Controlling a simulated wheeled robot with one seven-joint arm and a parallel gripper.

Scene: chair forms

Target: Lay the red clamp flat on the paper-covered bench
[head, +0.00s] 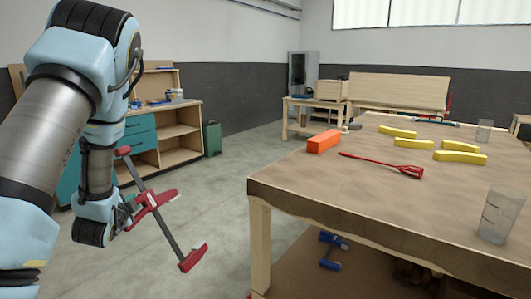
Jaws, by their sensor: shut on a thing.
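The red clamp (155,199) has a dark bar and red jaws at both ends. My gripper (128,212) is shut on it near its middle, at the left of the head view. The clamp hangs tilted in the air over the floor, left of the bench and apart from it. The fingertips are partly hidden behind the clamp. The paper-covered bench (310,191) stands at the right, its brown top partly occupied.
On the bench are an orange block (323,142), a red long-handled tool (385,164), several yellow curved pieces and clear cups (497,214). The bench's front middle is bare. A blue clamp (331,250) lies on the lower shelf. A cabinet (175,138) stands behind my arm.

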